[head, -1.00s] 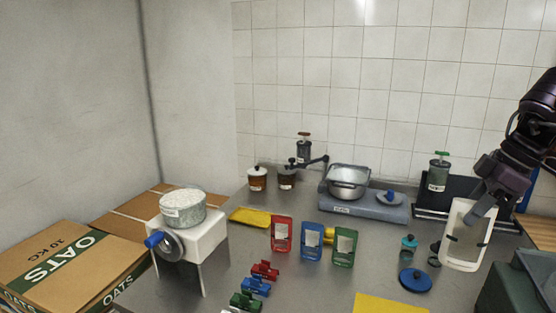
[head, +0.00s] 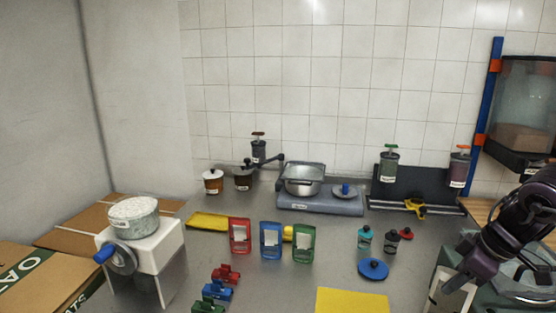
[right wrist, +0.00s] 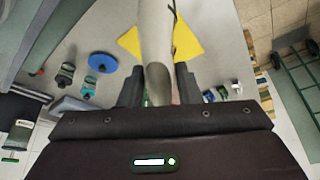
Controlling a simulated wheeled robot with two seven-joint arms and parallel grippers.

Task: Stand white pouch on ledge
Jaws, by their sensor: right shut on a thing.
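The white pouch (head: 436,292) has a pale rim and a greyish window. It shows at the lower right of the head view, partly cut off by the bottom edge. My right gripper (head: 456,283) is shut on it and holds it off the counter. In the right wrist view the pouch (right wrist: 155,38) rises edge-on between the two dark fingers. A dark panel with a low metal-edged strip (head: 415,207) stands at the back right; I cannot tell whether it is the ledge. My left gripper is not in view.
Red (head: 240,236), blue (head: 271,240) and green (head: 304,243) pouches stand mid-counter. A yellow mat (head: 352,301) lies in front, with a blue lid (head: 373,269) and small jars behind it. A scale with a metal pan (head: 303,181) is at the back. A dark green bin is beside my right arm.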

